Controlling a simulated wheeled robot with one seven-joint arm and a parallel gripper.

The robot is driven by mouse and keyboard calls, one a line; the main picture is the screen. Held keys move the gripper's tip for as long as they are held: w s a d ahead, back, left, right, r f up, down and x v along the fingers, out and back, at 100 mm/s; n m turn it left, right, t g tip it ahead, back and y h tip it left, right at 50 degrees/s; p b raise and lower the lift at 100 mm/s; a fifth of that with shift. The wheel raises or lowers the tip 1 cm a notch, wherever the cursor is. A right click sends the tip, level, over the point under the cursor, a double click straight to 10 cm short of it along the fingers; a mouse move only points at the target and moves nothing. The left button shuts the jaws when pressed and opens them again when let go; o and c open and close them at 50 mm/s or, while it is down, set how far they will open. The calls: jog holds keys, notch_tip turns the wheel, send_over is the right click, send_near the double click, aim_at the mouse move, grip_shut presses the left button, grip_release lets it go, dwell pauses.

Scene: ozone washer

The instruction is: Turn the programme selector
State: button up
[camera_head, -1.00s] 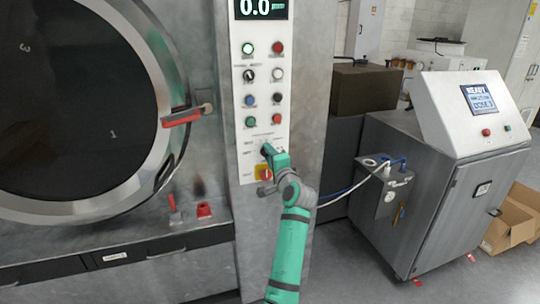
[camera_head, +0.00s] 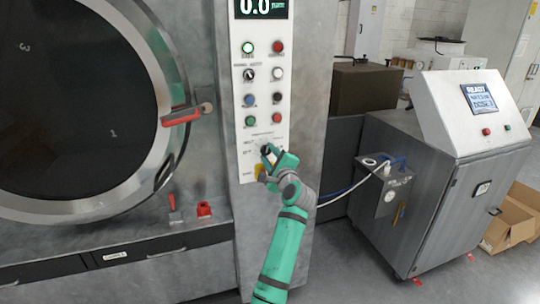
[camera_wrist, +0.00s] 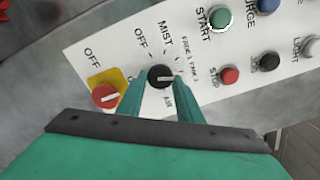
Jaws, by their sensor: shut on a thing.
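The programme selector is a black round knob with a white pointer line. It shows in the wrist view (camera_wrist: 160,76) between my fingers, and at the lower part of the white control panel in the head view (camera_head: 266,149). My gripper (camera_wrist: 162,88) has its two green fingers on either side of the knob, shut on it. In the head view my gripper (camera_head: 269,154) reaches the panel from below right. In the wrist view the pointer line points to the right of the picture. Labels OFF and MIST are readable around the knob; others are small or partly hidden.
A red switch on a yellow plate (camera_wrist: 106,95) sits close beside the selector. Several buttons, including a green START button (camera_wrist: 221,19), are on the same panel. The round washer door (camera_head: 75,110) is at left; a grey cabinet (camera_head: 450,170) stands at right.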

jog(key=shift+d, duration=0.15)
jog(key=o, duration=1)
jog(key=v, duration=1)
jog(key=shift+s, duration=0.4)
jog(key=shift+d, duration=0.1)
